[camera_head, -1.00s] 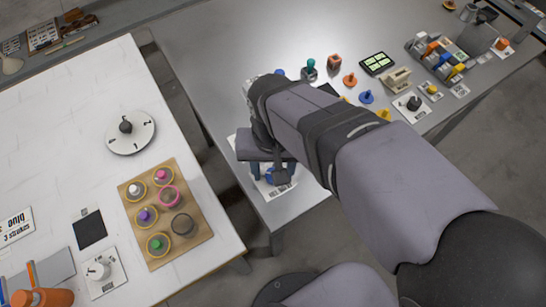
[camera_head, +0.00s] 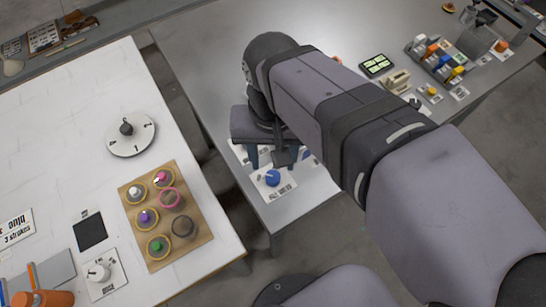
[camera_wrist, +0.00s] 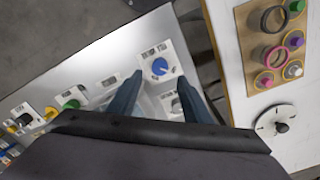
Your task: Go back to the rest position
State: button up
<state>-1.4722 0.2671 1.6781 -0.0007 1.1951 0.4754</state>
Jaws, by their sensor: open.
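My gripper (camera_head: 268,157) hangs above the near left end of the grey metal table (camera_head: 300,205), its two blue-grey fingers apart and nothing between them. It also shows in the wrist view (camera_wrist: 160,90), with the fingers pointing down at the table. A blue knob (camera_head: 272,178) on a white label plate stands on the table just below the fingers, apart from them. The blue knob also shows in the wrist view (camera_wrist: 159,67), between and beyond the fingertips. My arm hides much of the table's middle.
The white table (camera_head: 75,150) at left holds a wooden rack (camera_head: 192,243) with coloured pots and a round dial (camera_head: 142,140). A green knob (camera_wrist: 71,103) stands on the grey table. A green-lit panel (camera_head: 376,65) and a colorant rack (camera_head: 440,65) stand at the back right.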

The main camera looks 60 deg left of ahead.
dwell(0.3)
jog(key=w+d+m, duration=0.1)
jog(key=w+d, duration=0.1)
jog(key=w, duration=0.2)
jog(key=w+d+f+m, duration=0.1)
jog(key=w+d, duration=0.2)
jog(key=w, duration=0.1)
jog(key=w+d+f, duration=0.1)
jog(key=w+d, duration=0.1)
jog(key=w, duration=0.2)
jog(key=shift+w+d+f+m, duration=0.2)
jog(key=shift+w+d+m, duration=0.05)
jog(key=shift+d+m, duration=0.15)
jog(key=w+d+f+m, duration=0.3)
jog(key=w+d, duration=0.2)
jog(key=d, duration=0.6)
jog(key=w+d+f+m, duration=0.2)
jog(key=w+d, duration=0.2)
jog(key=d, duration=0.7)
jog(key=s+d+f+m, duration=0.2)
jog(key=d, duration=0.4)
jog(key=s+d+f+m, duration=0.1)
jog(key=s+d+m, duration=0.1)
jog(key=d, duration=0.3)
notch_tip(320, 180, up, 12)
jog(key=p, duration=1.2)
jog(key=shift+w+a+r+p, duration=0.15)
jog(key=shift+w+r+p, duration=0.1)
jog(key=shift+p, duration=0.1)
